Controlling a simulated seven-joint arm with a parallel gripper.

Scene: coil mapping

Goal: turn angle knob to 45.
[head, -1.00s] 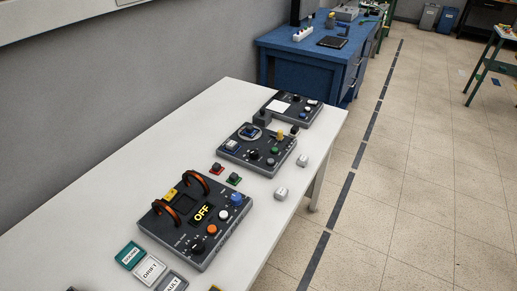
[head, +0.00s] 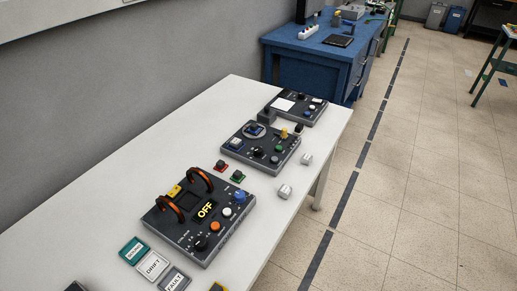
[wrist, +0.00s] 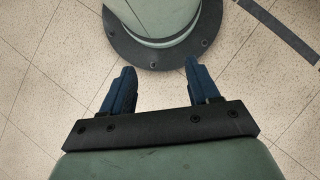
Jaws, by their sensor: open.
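Three dark control boxes stand in a row on the white table. The middle box (head: 242,157) carries a round dial plate with a small dark block, a black knob (head: 258,152), a green button (head: 278,149) and a yellow part (head: 284,133). The near box (head: 184,232) has a lit "OFF" display, a black knob (head: 200,243) and a blue knob (head: 239,196). The far box (head: 293,110) has a small dark knob (head: 301,97). Which knob is marked angle is too small to read. My gripper (wrist: 159,66) is open and empty over the floor, away from the boxes; it is outside the head view.
The white table (head: 110,205) also holds tiles reading "DRIFT" (head: 153,266) and "FAULT" (head: 175,280), a red button (head: 221,166), a green-based button (head: 238,177) and pale cubes (head: 285,191). A blue bench (head: 318,65) stands behind. A wall runs along the left; open floor lies right.

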